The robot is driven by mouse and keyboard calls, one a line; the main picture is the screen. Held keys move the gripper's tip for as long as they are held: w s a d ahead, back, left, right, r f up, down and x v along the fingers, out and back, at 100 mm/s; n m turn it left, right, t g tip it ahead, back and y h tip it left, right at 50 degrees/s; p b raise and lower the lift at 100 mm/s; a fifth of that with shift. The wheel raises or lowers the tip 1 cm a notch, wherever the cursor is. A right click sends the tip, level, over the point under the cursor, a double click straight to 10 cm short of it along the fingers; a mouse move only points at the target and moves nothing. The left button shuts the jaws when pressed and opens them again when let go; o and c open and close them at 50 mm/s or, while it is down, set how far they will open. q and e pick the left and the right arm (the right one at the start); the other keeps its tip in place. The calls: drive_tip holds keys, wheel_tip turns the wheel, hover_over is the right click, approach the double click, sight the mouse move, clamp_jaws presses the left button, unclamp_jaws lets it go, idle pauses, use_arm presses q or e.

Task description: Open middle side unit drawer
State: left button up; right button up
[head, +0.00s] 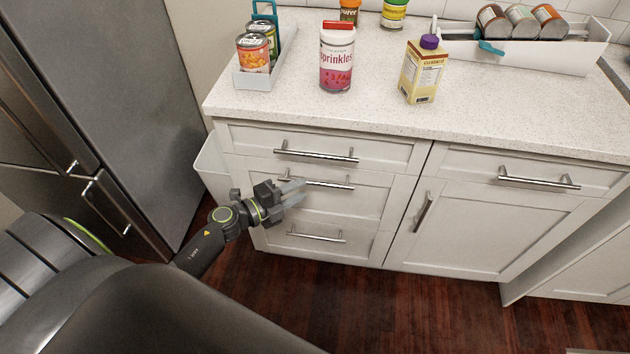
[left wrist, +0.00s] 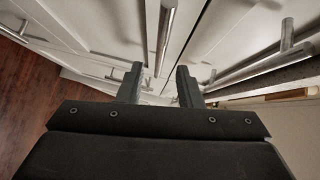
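The side unit has three stacked drawers with bar handles. The middle drawer (head: 352,206) looks shut, flush with its neighbours. Its metal handle (head: 330,184) is partly hidden on the left by my left gripper (head: 298,193). In the left wrist view, the two fingers of my left gripper (left wrist: 158,86) are apart. The handle bar (left wrist: 165,30) runs lengthwise toward the gap between them, with room on both sides, and nothing is clamped. My right gripper is not in view.
The top drawer (head: 385,150) and bottom drawer (head: 360,243) look shut. A door cabinet (head: 480,232) stands to the right and a grey fridge (head: 130,90) to the left. A sprinkles container (head: 337,60) and a carton (head: 424,72) stand on the counter (head: 300,105).

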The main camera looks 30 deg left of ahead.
sight(315, 184)
use_arm(q)
drive_tip(key=x, duration=0.6)
drive_tip(key=shift+c, duration=0.3)
clamp_jaws()
